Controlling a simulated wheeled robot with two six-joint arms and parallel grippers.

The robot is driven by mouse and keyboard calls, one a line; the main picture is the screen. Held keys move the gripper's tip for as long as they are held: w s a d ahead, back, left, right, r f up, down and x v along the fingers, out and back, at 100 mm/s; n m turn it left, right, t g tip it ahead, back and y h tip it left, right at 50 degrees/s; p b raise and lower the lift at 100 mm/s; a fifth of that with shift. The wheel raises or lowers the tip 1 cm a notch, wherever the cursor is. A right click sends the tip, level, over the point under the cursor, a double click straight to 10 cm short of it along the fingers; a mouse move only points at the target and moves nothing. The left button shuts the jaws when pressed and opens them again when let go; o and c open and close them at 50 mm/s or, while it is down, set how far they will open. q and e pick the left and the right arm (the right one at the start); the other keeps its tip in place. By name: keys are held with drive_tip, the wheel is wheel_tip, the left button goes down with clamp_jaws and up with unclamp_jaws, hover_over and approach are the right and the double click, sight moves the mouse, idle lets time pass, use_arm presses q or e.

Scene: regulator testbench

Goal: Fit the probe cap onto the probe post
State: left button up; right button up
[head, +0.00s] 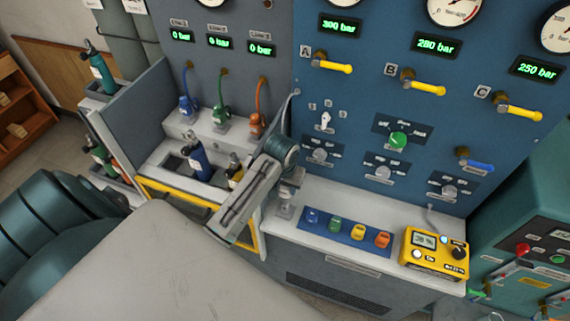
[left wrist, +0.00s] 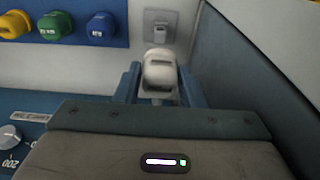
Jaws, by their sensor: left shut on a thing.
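My left gripper (head: 290,178) is at the left end of the white bench ledge, above a small grey fitting (head: 284,208). In the left wrist view its blue fingers (left wrist: 160,78) are shut on a rounded whitish-grey piece (left wrist: 159,68), which looks like the probe cap. Just beyond the cap is a grey plate with an upright grey part (left wrist: 158,28), apparently the probe post's mount. The cap hides part of it, and I cannot tell whether cap and post touch. My right gripper is not in view.
A blue strip (head: 345,231) with blue, green, yellow and orange caps lies right of the gripper. A yellow meter (head: 434,253) stands further right. A grey side wall (left wrist: 275,60) is close on the right in the wrist view. Small bottles (head: 196,158) stand left.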

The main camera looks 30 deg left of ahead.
use_arm(q)
drive_tip(key=shift+s+d+f, duration=0.25)
drive_tip(key=shift+s+f, duration=0.15)
drive_tip(key=shift+f, duration=0.55)
drive_tip(key=shift+w+a+f, duration=0.1)
drive_tip(key=shift+w+f, duration=0.1)
drive_tip(key=shift+f, duration=0.95)
drive_tip(key=shift+r, duration=0.1)
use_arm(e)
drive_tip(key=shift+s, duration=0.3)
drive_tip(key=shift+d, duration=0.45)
use_arm(q)
drive_tip(key=shift+f, duration=0.4)
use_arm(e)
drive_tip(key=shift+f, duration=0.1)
